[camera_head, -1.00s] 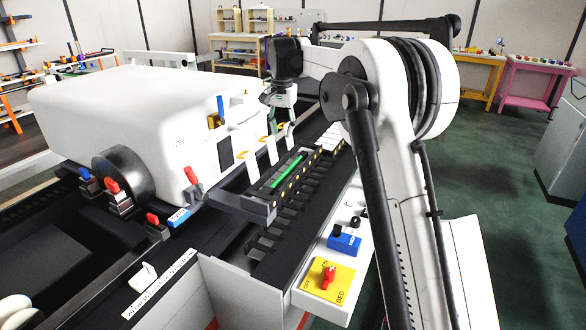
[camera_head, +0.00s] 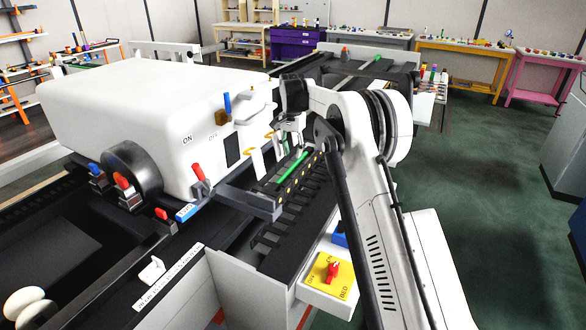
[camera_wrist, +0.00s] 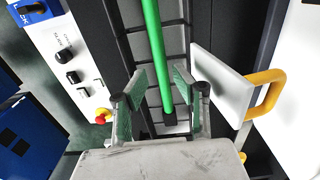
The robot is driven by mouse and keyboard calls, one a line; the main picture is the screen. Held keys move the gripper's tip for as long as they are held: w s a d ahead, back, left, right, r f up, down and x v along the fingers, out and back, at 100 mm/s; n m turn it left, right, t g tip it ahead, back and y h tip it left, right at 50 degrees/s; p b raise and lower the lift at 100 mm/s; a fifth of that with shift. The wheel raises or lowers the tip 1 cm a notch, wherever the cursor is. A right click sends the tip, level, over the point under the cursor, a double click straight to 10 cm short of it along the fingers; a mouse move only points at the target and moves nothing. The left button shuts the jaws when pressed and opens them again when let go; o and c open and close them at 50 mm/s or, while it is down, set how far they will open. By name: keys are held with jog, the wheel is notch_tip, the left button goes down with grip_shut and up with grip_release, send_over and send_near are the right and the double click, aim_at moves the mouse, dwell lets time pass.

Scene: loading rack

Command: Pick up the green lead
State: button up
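The green lead (camera_head: 293,167) is a thin green rod lying in the dark slotted tray (camera_head: 262,203) beside the white machine. It also shows in the wrist view (camera_wrist: 153,50), running down from the top edge to a dark end piece. My gripper (camera_head: 290,142) is just above the far part of the lead. In the wrist view my gripper (camera_wrist: 160,92) is open, with one green-padded finger on each side of the lead. There is visible room between the lead and both pads. Whether the fingertips reach the lead's height I cannot tell.
The white machine (camera_head: 150,105) stands close on the left. A white plate with a yellow handle (camera_wrist: 268,90) is close to the right finger in the wrist view. A control panel with a yellow switch plate (camera_head: 318,281) lies at the front right. Another green rod (camera_head: 376,59) lies farther back.

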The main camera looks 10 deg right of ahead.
aim_at(293, 165)
jog(key=shift+d+f+p, duration=0.1)
jog(key=shift+f+p, duration=0.45)
jog(key=shift+f, duration=2.65)
jog(key=shift+c, duration=0.4)
grip_shut()
